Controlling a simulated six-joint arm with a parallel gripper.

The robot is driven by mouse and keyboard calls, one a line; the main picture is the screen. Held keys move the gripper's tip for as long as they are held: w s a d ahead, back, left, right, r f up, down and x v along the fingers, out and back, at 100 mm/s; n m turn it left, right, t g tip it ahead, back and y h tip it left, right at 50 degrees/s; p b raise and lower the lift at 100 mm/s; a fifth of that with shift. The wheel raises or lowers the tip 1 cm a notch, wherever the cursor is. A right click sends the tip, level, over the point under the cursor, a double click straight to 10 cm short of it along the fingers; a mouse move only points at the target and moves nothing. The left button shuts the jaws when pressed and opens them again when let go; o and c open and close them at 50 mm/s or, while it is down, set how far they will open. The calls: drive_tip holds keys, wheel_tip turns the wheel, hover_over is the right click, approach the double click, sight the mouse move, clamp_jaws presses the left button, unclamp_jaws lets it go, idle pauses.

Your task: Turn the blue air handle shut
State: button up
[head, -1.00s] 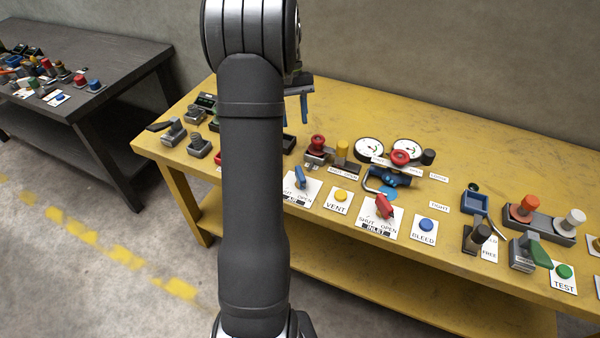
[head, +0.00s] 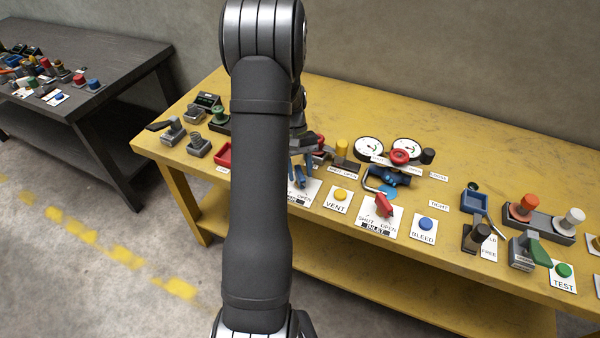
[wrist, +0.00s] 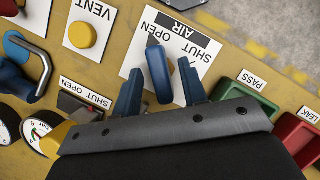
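The blue air handle (wrist: 159,75) stands on a white plate (wrist: 135,60) marked SHUT, OPEN and AIR. In the wrist view its dark tip points up and slightly left, near the word OPEN. My gripper (wrist: 159,67) is open, with one blue finger on each side of the handle. Small gaps show between the fingers and the handle; whether the fingers reach down to its height is hard to tell. In the head view my gripper (head: 301,176) is over the AIR plate, and my arm and fingers partly hide the handle.
A yellow VENT button (wrist: 82,35) and a bent metal bar (wrist: 38,60) lie to the left in the wrist view. A green tray (wrist: 245,98) and a red tray (wrist: 297,135) are to the right. The red inlet handle (head: 383,205) stands farther right in the head view.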

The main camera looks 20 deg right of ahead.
drive_tip(key=shift+s+f, duration=0.2)
drive_tip(key=shift+f, duration=0.4)
clamp_jaws()
